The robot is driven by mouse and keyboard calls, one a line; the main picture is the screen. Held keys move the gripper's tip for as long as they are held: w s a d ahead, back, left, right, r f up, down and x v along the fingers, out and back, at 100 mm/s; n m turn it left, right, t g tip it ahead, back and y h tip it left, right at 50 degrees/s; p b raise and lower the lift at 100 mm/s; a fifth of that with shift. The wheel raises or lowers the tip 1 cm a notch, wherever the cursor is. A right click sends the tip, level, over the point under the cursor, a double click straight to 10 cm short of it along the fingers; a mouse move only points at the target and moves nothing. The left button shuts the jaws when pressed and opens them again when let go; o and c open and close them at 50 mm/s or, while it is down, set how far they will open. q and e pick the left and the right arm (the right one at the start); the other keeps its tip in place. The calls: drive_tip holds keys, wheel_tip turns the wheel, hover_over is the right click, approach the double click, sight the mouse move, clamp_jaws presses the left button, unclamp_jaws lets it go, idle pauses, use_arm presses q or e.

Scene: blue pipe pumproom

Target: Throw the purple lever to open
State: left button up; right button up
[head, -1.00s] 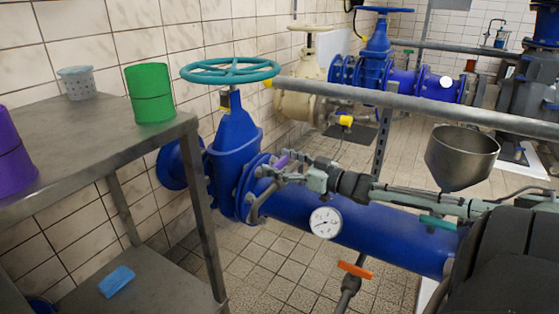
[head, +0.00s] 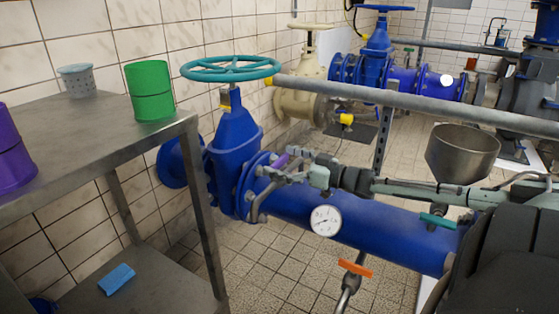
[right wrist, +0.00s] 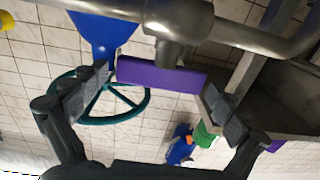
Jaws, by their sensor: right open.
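The purple lever (head: 281,161) is on a small pipe fitting at the near flange of the blue pipe, below the teal handwheel. In the right wrist view the lever (right wrist: 160,76) is a flat purple bar lying across the space between my fingers. My right gripper (head: 285,168) reaches in from the right at the lever. In the right wrist view the gripper (right wrist: 158,85) is open, with one finger near each end of the bar; I cannot tell if either touches it. My left gripper is not in view.
A teal handwheel (head: 230,68) stands just above and left. A grey rail (head: 400,100) runs behind the arm. A pressure gauge (head: 325,220) and an orange lever (head: 355,267) are below. A metal table (head: 75,165) with a green canister (head: 150,90) is at left.

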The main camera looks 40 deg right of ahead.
drive_tip(key=shift+v, duration=0.8)
drive_tip(key=v, duration=1)
drive_tip(key=shift+s, duration=0.25)
